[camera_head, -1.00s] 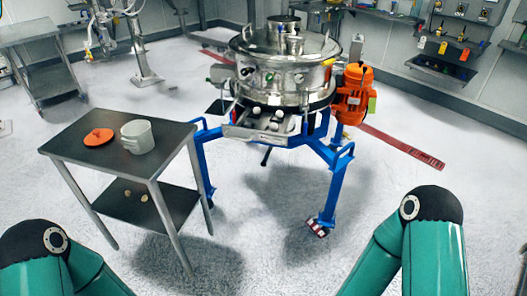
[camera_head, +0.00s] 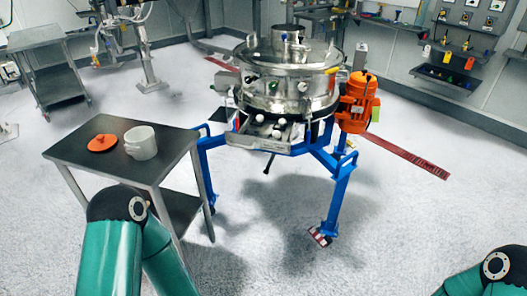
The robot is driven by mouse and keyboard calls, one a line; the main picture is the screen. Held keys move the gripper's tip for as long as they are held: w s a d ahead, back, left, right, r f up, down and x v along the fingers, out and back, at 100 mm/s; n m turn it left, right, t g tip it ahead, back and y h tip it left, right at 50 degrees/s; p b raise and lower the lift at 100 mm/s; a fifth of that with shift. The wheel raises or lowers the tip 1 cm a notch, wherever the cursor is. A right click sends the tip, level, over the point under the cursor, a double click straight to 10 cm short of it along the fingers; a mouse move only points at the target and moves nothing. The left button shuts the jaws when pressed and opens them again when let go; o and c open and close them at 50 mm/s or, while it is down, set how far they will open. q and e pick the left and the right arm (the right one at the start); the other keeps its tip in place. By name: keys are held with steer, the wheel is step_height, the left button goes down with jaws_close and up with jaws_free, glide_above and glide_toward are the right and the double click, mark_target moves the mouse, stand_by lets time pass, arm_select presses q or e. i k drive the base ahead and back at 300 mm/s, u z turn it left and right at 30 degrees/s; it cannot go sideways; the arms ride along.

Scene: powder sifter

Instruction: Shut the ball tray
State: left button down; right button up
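The ball tray (camera_head: 254,143) juts out from the front of the steel powder sifter (camera_head: 288,85), below its round drum. Several white balls (camera_head: 275,134) lie in or at the tray. The sifter stands on a blue frame (camera_head: 340,190). Only links of my two arms show, at the lower left and at the lower right edge. Neither gripper is in view. Nothing of mine is seen touching the tray.
A dark table (camera_head: 172,144) at left holds a white pot (camera_head: 141,142) and an orange lid (camera_head: 102,143). An orange motor (camera_head: 357,102) sits at the sifter's right. A steel cart (camera_head: 50,70) stands at back left. The floor in front of the sifter is clear.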

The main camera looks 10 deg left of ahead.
mark_target(262, 139)
steer(key=z, duration=0.1)
steer(key=i, duration=1)
steer(key=u, duration=0.1)
